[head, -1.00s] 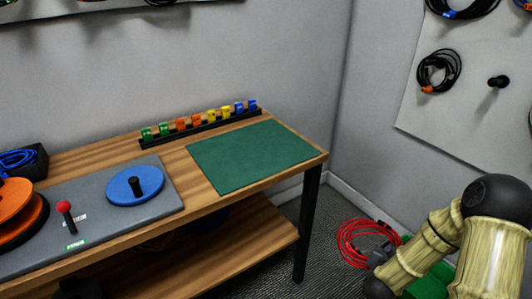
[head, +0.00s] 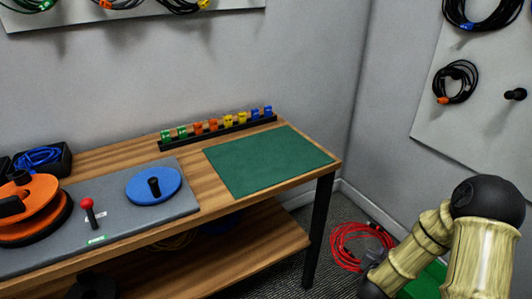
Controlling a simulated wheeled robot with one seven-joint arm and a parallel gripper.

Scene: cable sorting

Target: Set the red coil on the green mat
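The red coil (head: 345,238) lies on the floor to the right of the bench's front right leg. My arm covers part of its right side. The green mat (head: 268,161) lies flat and empty on the right end of the wooden bench top. My arm shows at the lower right, but its gripper end is hidden or outside the picture, so I cannot see its fingers.
The wooden bench (head: 190,160) carries a rack of coloured clips (head: 218,126), a grey board with a blue disc (head: 153,186), a red-knobbed lever (head: 88,206) and an orange reel (head: 30,205). A black tray (head: 62,160) holds a blue coil. A pegboard with cables (head: 470,110) hangs at right.

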